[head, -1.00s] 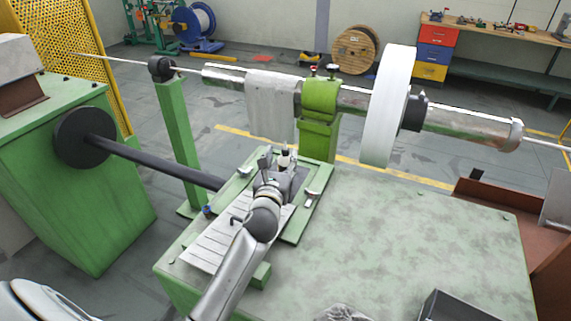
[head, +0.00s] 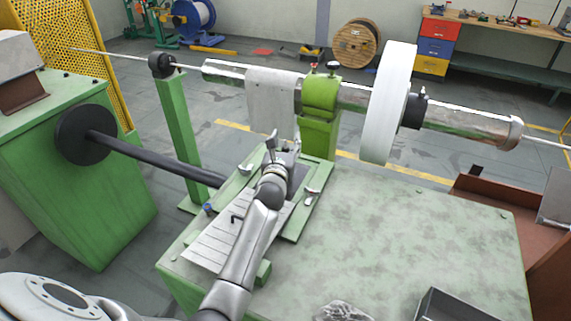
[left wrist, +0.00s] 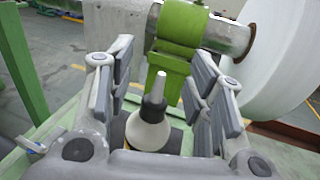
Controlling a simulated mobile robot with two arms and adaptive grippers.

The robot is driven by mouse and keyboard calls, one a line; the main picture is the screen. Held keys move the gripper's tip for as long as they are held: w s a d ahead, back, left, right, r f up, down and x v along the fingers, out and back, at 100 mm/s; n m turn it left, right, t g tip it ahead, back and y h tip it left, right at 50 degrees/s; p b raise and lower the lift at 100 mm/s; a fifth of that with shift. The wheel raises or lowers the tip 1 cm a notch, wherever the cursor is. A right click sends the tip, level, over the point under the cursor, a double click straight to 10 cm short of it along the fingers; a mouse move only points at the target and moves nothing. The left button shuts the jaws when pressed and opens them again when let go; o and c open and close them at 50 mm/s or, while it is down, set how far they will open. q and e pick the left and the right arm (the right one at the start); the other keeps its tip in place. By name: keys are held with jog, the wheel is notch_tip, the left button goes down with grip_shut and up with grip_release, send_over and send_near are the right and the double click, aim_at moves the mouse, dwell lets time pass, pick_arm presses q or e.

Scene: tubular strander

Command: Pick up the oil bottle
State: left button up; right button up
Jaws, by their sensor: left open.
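The oil bottle (left wrist: 149,127) shows in the left wrist view as a pale, rounded body with a dark collar and a white nozzle pointing up. It stands upright between the two fingers of my left gripper (left wrist: 160,92), which is open, with a gap on both sides of the bottle. In the head view my left gripper (head: 284,146) is over the far end of the green bench, and it hides the bottle there. My right gripper is not in view.
A green bench (head: 400,240) has bare room at right. Beyond the gripper stand a green clamp post (head: 318,135), a long metal tube (head: 460,125) and a large white disc (head: 388,105). A dark shaft (head: 150,160) runs in from the left.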

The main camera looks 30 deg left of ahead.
pick_arm(q)
jog(key=shift+c, duration=0.5)
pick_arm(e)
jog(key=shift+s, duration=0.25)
pick_arm(q)
grip_shut()
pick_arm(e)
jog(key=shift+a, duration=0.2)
